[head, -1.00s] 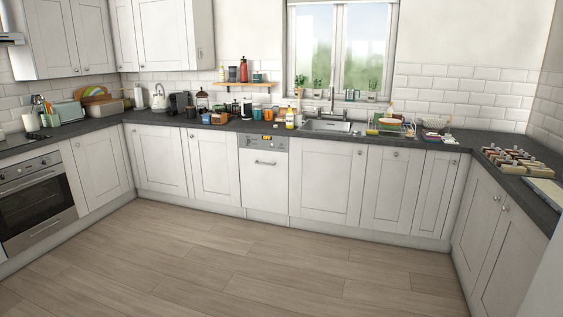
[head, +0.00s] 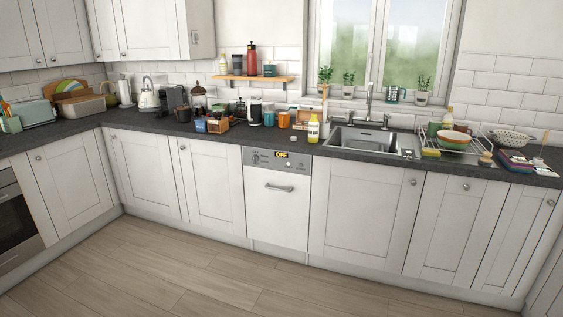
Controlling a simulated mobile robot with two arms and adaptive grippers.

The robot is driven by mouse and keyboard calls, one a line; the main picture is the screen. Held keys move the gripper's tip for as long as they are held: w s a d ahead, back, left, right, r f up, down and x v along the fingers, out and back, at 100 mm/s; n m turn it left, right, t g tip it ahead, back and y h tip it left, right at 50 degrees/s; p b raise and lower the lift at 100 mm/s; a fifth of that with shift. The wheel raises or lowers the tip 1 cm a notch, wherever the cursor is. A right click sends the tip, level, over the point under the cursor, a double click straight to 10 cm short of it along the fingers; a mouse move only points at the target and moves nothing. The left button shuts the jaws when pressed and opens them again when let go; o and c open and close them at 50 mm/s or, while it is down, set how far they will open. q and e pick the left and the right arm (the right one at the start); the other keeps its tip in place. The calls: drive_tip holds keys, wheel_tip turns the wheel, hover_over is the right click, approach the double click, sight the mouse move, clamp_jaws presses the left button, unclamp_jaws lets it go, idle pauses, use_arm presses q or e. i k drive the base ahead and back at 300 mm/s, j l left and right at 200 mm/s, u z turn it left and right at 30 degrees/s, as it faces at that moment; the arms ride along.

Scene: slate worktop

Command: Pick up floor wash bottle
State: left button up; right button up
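A yellow bottle with a pale label (head: 313,129) stands upright on the slate worktop, just left of the sink. A second pale yellow bottle (head: 448,119) stands behind the dish rack, right of the sink. The labels are too small to read, so I cannot tell which of them is the floor wash bottle. Neither of my grippers is in view.
The sink (head: 362,138) and dish rack (head: 458,141) lie right of the yellow bottle. Mugs and jars, including an orange jar (head: 284,119), crowd its left. A dishwasher (head: 277,205) is below. The wooden floor (head: 190,270) in front is clear.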

sight(313, 127)
drive_tip(key=i, duration=2.5)
